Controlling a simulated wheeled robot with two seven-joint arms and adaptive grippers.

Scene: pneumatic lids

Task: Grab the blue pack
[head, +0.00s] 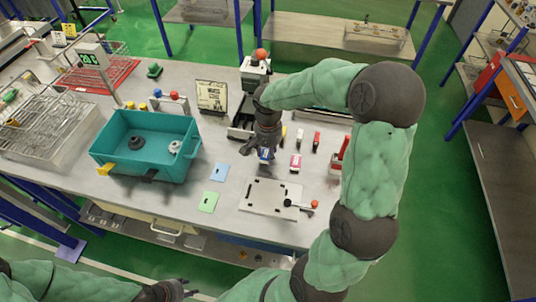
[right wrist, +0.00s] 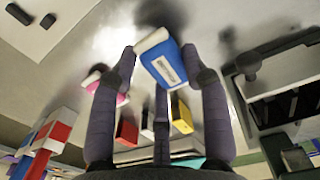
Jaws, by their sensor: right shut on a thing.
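The blue pack (right wrist: 168,66), blue and white with a pale label, is between the fingers of my right gripper (right wrist: 163,68) in the right wrist view. The fingers are shut on it. In the head view the blue pack (head: 265,155) shows small below my right gripper (head: 262,150), over the middle of the table. I cannot tell its exact height above the table. My left gripper (head: 168,290) is at the bottom of the head view, in front of the table. Whether it is open or shut is not clear.
A pink pack (head: 296,162) and several small packs stand right of my right gripper. A teal bin (head: 115,160) stands to the left. A blue card (head: 220,172) and a green card (head: 209,201) lie between.

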